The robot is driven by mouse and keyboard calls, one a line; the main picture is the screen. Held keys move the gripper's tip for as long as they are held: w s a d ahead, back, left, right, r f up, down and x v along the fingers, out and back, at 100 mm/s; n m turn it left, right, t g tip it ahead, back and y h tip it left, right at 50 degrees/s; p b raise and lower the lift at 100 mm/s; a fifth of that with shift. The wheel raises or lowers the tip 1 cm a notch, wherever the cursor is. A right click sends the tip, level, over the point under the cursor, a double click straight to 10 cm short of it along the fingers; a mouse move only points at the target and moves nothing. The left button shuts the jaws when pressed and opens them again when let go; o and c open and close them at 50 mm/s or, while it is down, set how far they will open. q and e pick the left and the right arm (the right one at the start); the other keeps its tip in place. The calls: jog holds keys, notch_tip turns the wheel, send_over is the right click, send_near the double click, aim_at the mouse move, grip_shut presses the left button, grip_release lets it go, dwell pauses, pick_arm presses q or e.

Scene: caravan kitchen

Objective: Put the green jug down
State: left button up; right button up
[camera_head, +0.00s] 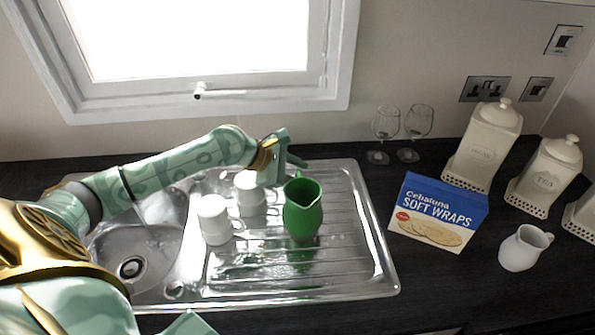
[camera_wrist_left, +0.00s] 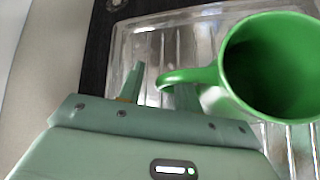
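The green jug (camera_head: 303,212) looks upright on the ribbed drainer (camera_head: 345,255) of the metal sink unit, to the right of two white mugs. My left gripper (camera_head: 292,156) is just behind and above it, near its handle side. In the left wrist view, the jug (camera_wrist_left: 275,70) shows its open mouth, and its handle (camera_wrist_left: 195,75) reaches toward my fingers. The two fingers (camera_wrist_left: 155,92) stand apart, with the handle's outer end close to the gap between them. I cannot tell whether they touch it. My right gripper is not in view.
White mugs (camera_head: 213,220) (camera_head: 250,194) stand left of the jug, near the sink bowl (camera_head: 140,255). Two glasses (camera_head: 386,125) (camera_head: 419,122), a wraps box (camera_head: 437,215), a white jug (camera_head: 524,248) and white canisters (camera_head: 486,145) stand right. Dark counter lies clear in front of the box.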

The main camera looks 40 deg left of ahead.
pick_arm(q)
jog(key=shift+s+a+r, duration=0.1)
jog(key=shift+r, duration=0.15)
jog(key=shift+p+v, duration=2.25)
jog(key=shift+v, duration=3.6)
